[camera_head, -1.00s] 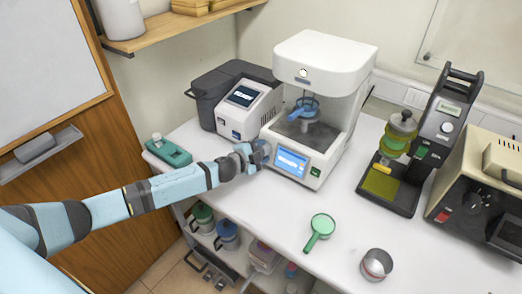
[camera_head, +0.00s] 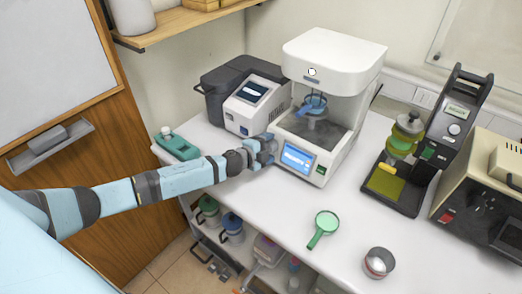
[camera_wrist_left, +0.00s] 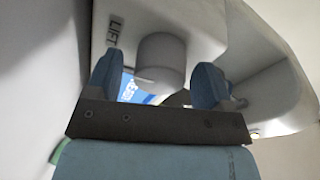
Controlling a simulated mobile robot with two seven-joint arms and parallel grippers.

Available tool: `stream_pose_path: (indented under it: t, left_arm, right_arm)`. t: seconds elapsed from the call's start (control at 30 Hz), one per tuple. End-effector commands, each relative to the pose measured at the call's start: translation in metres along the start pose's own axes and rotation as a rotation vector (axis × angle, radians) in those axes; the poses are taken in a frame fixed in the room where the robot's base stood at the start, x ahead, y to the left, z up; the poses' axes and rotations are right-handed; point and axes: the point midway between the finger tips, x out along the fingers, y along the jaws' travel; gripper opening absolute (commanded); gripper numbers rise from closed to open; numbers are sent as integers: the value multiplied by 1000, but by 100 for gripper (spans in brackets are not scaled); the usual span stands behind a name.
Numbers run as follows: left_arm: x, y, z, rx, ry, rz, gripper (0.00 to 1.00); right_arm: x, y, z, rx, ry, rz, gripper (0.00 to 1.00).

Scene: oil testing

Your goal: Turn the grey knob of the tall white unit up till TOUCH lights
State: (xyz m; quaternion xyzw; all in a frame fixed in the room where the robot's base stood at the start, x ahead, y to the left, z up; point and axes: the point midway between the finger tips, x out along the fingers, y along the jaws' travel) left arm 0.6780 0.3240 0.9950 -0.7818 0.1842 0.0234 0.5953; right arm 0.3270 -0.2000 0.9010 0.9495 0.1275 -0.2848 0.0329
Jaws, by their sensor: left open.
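The tall white unit (camera_head: 335,50) stands on the white bench with a lit blue screen (camera_head: 297,157) on its front; the screen's text is too small to read. A small round light shows on its upper housing. My left gripper (camera_head: 270,146) is at the unit's front, left of the screen, and hides the knob in the head view. In the left wrist view the grey knob (camera_wrist_left: 161,60) sits between the two open blue fingers (camera_wrist_left: 158,82), near a LIFT label (camera_wrist_left: 115,32). Gaps show beside the knob. My right gripper is out of view.
A smaller white-and-grey device (camera_head: 250,103) stands just left of the unit. A green magnifier-like tool (camera_head: 325,222) and a metal cup (camera_head: 379,262) lie on the bench in front. A black stand (camera_head: 440,140) is to the right. The bench between is clear.

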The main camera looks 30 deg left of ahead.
Motion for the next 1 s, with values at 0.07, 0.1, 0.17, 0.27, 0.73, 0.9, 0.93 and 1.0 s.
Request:
stream_pose_path:
  t: [0.07,0.1,0.17,0.27,0.73,0.9,0.93,1.0]
  left_arm:
    - [-7,2,1,1,-1,1,75]
    - [-13,2,1,2,-1,1,75]
    - [-24,2,1,2,1,3,75]
    - [-47,4,2,1,-1,3,75]
    - [-129,2,1,0,-1,2,75]
    - [-136,0,0,0,0,1,75]
    - [-136,0,0,0,0,1,75]
    - [-136,0,0,0,0,1,75]
  right_arm:
    - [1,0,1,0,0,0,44]
    - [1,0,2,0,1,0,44]
    - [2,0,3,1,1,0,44]
    - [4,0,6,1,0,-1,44]
    - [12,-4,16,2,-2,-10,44]
    - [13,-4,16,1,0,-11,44]
    - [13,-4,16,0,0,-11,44]
    - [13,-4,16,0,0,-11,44]
